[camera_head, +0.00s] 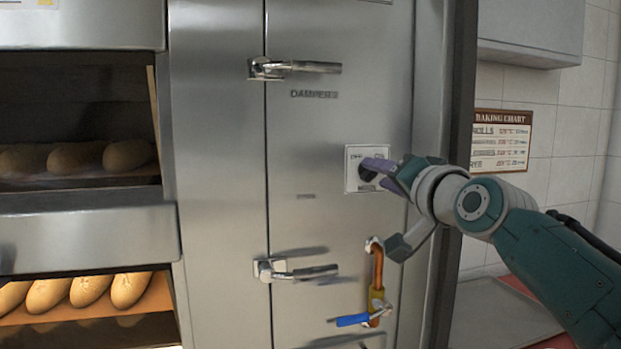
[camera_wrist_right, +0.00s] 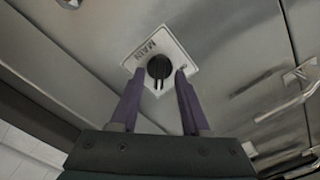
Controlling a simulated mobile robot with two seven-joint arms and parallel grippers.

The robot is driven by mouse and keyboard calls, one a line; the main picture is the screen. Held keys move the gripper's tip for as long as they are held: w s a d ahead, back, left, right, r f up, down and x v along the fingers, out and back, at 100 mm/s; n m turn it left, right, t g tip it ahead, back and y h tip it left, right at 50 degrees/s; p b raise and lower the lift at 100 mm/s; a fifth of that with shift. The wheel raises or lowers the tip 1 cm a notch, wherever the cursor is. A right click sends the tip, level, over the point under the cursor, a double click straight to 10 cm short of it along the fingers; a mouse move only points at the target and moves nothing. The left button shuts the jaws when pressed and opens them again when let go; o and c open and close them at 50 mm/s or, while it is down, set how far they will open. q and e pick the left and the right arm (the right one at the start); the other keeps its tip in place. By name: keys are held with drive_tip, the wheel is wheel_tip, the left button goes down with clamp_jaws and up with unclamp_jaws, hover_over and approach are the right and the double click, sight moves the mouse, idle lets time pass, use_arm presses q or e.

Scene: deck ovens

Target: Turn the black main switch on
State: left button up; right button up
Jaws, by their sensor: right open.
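The black main switch is a round knob with a raised grip on a white square plate (camera_head: 352,180) on the steel oven front. In the right wrist view the black knob (camera_wrist_right: 159,68) sits on its plate marked MAIN (camera_wrist_right: 148,50). My right gripper (camera_head: 372,170) is at the plate, its purple fingers pointing at the knob and partly hiding it. In the right wrist view my right gripper (camera_wrist_right: 160,75) is open, with one finger on each side of the knob; I cannot tell whether they touch it. My left gripper is not in view.
Door handles (camera_head: 300,68) and (camera_head: 298,271) stick out on the left of the panel. A copper pipe with a blue-handled valve (camera_head: 376,290) is below my right wrist. Bread loaves (camera_head: 90,289) lie in the ovens at left. A baking chart (camera_head: 499,140) hangs at right.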

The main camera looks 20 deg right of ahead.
use_arm(q)
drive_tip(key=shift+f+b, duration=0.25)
drive_tip(key=shift+b, duration=0.05)
use_arm(e)
drive_tip(key=s, duration=0.9)
drive_tip(key=shift+a, duration=0.25)
drive_tip(key=shift+s, duration=0.1)
